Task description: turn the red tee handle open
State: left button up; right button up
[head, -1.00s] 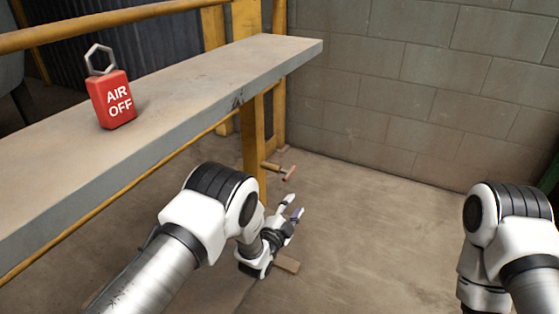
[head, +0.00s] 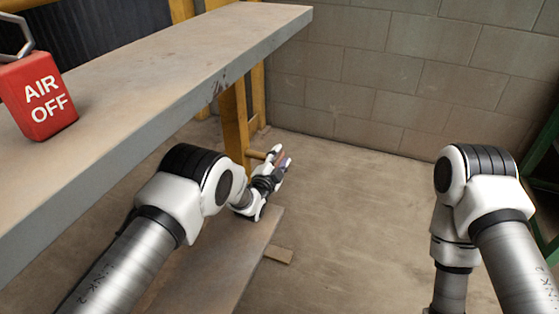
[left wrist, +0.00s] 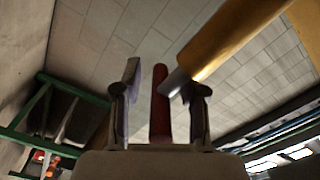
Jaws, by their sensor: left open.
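The red tee handle (left wrist: 160,104) shows in the left wrist view as a red bar standing between the two fingers of my left gripper (left wrist: 164,90). A yellow stem (left wrist: 225,45) with a grey end reaches toward the bar from the upper right, across the right finger. In the head view my left gripper (head: 281,156) is at the yellow post under the shelf, its fingers open around the handle, which they mostly hide. The stem (head: 257,154) sticks out from the post there. I cannot tell whether the fingers touch the bar. My right gripper is outside the frames.
A thick grey shelf (head: 150,75) runs above my left arm. A red AIR OFF tag (head: 40,98) stands on it. The yellow post (head: 235,125) holds the shelf. A lower board (head: 225,265) and a small block (head: 278,255) lie below. Floor (head: 350,220) to the right is clear.

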pick_arm(q)
jog(key=shift+s, duration=0.1)
grip_shut()
jog(key=shift+f, duration=0.15)
jog(key=shift+f+b, duration=0.1)
jog(key=shift+b, duration=0.25)
jog(key=shift+s+f+t+b, duration=0.1)
jog(key=shift+t+b, duration=0.3)
jog(key=shift+b, duration=0.3)
jog(key=t+b, duration=0.1)
jog(key=b, duration=0.2)
jog(key=t+h+b, duration=0.1)
jog(key=t+b, duration=0.3)
jog(key=b, duration=0.1)
jog(key=shift+s+r+h+b, duration=0.1)
jog(key=shift+r+h+b, duration=0.15)
jog(key=shift+h+b, duration=0.15)
jog(key=shift+r+t+b, duration=0.3)
jog(key=shift+t+b, duration=0.1)
jog(key=shift+b, duration=0.1)
jog(key=shift+r, duration=0.1)
